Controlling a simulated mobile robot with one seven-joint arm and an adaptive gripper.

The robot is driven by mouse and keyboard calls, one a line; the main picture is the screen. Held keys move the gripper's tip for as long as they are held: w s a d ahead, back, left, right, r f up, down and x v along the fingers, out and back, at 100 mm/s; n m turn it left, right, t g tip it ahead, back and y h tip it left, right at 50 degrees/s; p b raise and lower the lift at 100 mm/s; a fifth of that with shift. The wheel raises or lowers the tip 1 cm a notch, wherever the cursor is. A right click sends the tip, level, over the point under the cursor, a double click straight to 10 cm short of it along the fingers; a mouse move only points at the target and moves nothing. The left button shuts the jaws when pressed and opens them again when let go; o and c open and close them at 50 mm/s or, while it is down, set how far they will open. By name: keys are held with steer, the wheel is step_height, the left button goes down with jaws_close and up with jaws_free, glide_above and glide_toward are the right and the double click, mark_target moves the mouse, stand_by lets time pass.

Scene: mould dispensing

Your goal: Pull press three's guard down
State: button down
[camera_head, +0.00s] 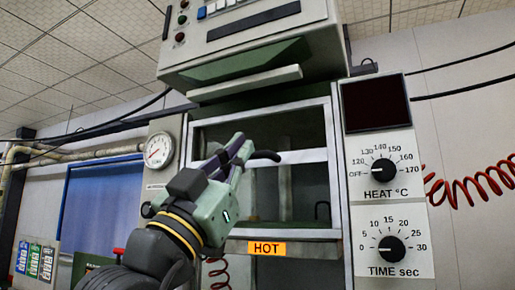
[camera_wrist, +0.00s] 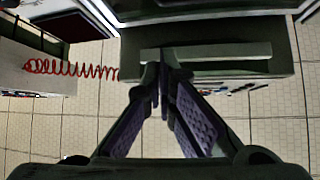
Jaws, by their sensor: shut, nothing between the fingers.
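Press three's guard (camera_head: 307,156) appears to be the pale framed panel across the front of the press opening in the head view. One pale rail crosses the opening at mid height, with dark space above and below it. My gripper (camera_head: 257,150) is in front of the left part of this rail, its fingers shut with nothing between them. Whether the fingertips touch the rail cannot be told. In the wrist view my gripper's fingertips (camera_wrist: 164,80) meet in front of a pale bar (camera_wrist: 205,53); which bar this is cannot be told.
The press's upper housing (camera_head: 250,50) overhangs the opening. A HOT label (camera_head: 266,249) is on the lower ledge. A heat dial (camera_head: 382,170) and a time dial (camera_head: 391,249) are at right, with a red coiled cable (camera_head: 470,188) beyond. A round gauge (camera_head: 159,150) is at left.

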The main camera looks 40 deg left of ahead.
steer(key=p+x, duration=0.4)
steer(key=x, duration=0.6)
steer(key=shift+a+f+p, duration=0.2)
steer(key=shift+f, duration=0.85)
steer(key=shift+a+f+p, duration=0.2)
steer(key=shift+f, duration=0.8)
steer(key=shift+f, duration=0.15)
step_height(320, 180, down, 27)
steer(key=b, duration=2)
steer(key=shift+w, duration=0.15)
